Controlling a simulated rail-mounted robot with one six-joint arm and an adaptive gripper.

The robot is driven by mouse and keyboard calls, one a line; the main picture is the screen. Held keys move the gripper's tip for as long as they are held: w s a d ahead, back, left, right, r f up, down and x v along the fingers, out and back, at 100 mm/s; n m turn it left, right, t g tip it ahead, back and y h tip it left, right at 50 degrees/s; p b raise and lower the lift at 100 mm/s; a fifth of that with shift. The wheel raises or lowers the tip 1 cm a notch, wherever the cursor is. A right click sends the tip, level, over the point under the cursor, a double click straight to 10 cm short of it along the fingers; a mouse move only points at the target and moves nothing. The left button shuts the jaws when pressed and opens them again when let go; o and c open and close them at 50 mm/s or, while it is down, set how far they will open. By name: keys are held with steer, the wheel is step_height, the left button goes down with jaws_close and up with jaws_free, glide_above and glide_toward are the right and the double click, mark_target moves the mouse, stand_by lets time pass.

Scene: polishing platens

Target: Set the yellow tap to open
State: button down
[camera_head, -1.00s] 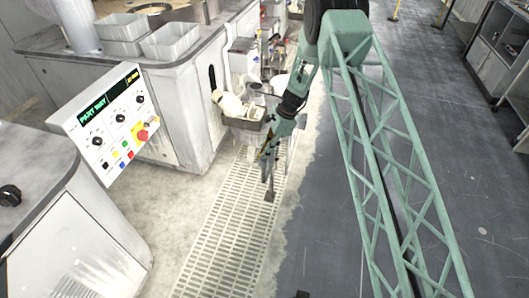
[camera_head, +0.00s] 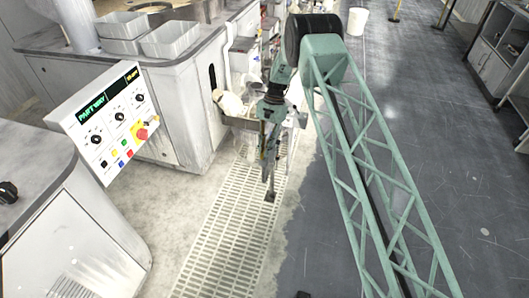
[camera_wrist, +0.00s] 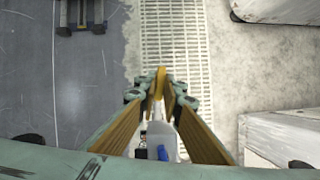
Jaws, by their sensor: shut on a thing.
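The yellow tap (camera_wrist: 160,82) shows as a small yellow piece between the fingertips in the wrist view. My gripper (camera_wrist: 160,92) is shut on it, with both fingers converging from below. In the head view my gripper (camera_head: 268,138) is beside the machine, over the slatted floor strip. There the tap cannot be told apart from the gripper and arm. The tilted control panel (camera_head: 108,122) at left has a green display reading "PART WAY" and a smaller yellow readout too small to read surely.
White machine cabinets (camera_head: 182,105) stand at left, with grey trays (camera_head: 168,42) on top. A light grating (camera_head: 225,235) runs along the floor. A white bucket (camera_head: 357,20) stands at the back. The dark floor at right is mostly clear.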

steer(key=shift+a+n, duration=0.1)
steer(key=shift+n, duration=0.5)
steer(key=c, duration=2.7)
jaws_free()
steer(key=shift+c, duration=0.2)
steer(key=shift+r, duration=0.15)
steer(key=v, duration=1.1)
steer(key=shift+w+r, duration=0.3)
steer(key=shift+a+r, duration=0.1)
